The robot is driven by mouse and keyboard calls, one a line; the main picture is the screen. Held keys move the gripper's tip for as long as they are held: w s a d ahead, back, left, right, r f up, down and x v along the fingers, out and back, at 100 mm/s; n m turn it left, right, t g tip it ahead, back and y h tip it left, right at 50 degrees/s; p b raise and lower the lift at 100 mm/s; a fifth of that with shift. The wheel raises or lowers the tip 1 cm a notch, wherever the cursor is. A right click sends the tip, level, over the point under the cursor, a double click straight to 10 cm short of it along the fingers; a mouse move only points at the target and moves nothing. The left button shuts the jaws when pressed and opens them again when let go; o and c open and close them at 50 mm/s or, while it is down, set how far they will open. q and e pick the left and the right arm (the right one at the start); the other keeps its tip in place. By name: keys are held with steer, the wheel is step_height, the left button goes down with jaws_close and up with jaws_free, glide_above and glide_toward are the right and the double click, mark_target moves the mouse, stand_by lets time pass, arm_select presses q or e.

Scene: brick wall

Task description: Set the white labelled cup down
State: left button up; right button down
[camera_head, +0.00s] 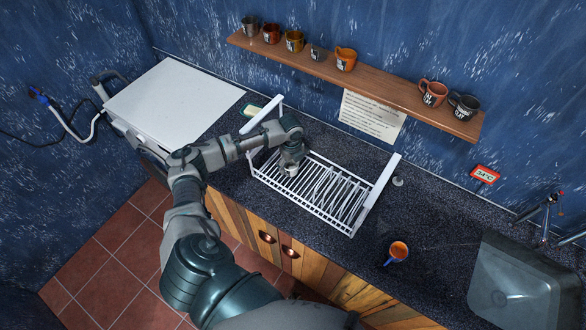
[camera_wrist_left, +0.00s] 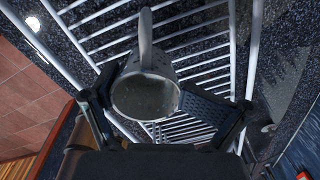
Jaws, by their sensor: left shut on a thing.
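The white cup (camera_head: 292,170) is in my left gripper (camera_head: 291,160), at the left part of the white wire dish rack (camera_head: 344,228). In the left wrist view the cup (camera_wrist_left: 146,98) sits between the two dark fingers of the gripper (camera_wrist_left: 157,108). Its round opening faces the camera and its handle points to the top of the picture. The rack's bars (camera_wrist_left: 205,45) show behind it. I cannot tell whether the cup touches the bars. No label shows on the visible side of the cup. My right gripper is not in view.
Several mugs stand on the wooden wall shelf (camera_head: 385,86). A white-topped appliance (camera_head: 172,98) is at the left. The rack's right part looks empty.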

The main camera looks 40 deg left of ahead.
arm_select(q)
steer(key=shift+s+f, duration=0.2)
steer(key=shift+f, duration=1.05)
steer(key=shift+d+f, duration=0.25)
steer(key=shift+f, duration=0.05)
steer(key=shift+w+d, duration=0.1)
steer(key=shift+d, duration=0.35)
steer(key=o, duration=1.1)
steer(key=shift+a, duration=0.35)
steer(key=shift+a+r, duration=0.1)
steer(key=shift+r, duration=0.3)
steer(key=r, duration=1.1)
steer(key=shift+s+r+b, duration=0.15)
steer(key=shift+s+b, duration=0.2)
steer(key=shift+b, duration=0.05)
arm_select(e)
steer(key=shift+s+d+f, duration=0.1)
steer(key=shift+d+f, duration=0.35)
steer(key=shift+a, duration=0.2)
